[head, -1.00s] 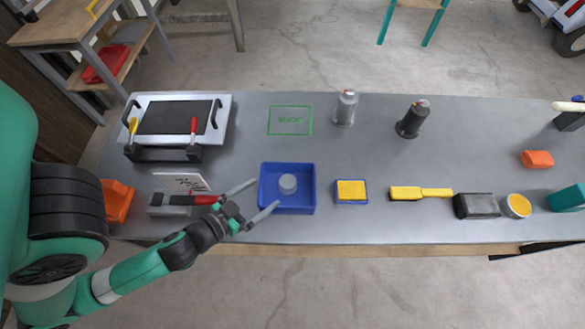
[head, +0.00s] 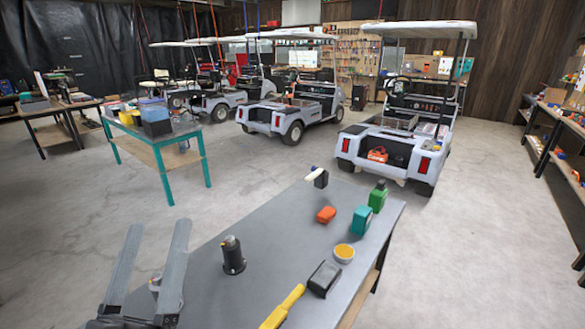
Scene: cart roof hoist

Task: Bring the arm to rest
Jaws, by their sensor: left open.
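My left gripper (head: 158,226) shows large at the lower left of the head view. Its two grey fingers point up and stand apart, with nothing held between them. Part of a light grey cylinder (head: 155,283) on the bench shows in the gap behind the fingers. The rest of my left arm is out of the frame. My right gripper is not in view.
The grey workbench (head: 283,248) holds a dark cylinder (head: 232,256), a yellow-handled brush (head: 283,306), a black block (head: 323,278), a round yellow-topped tin (head: 344,253), an orange block (head: 326,215) and a teal box (head: 361,220). Golf carts (head: 390,150) stand beyond on open floor.

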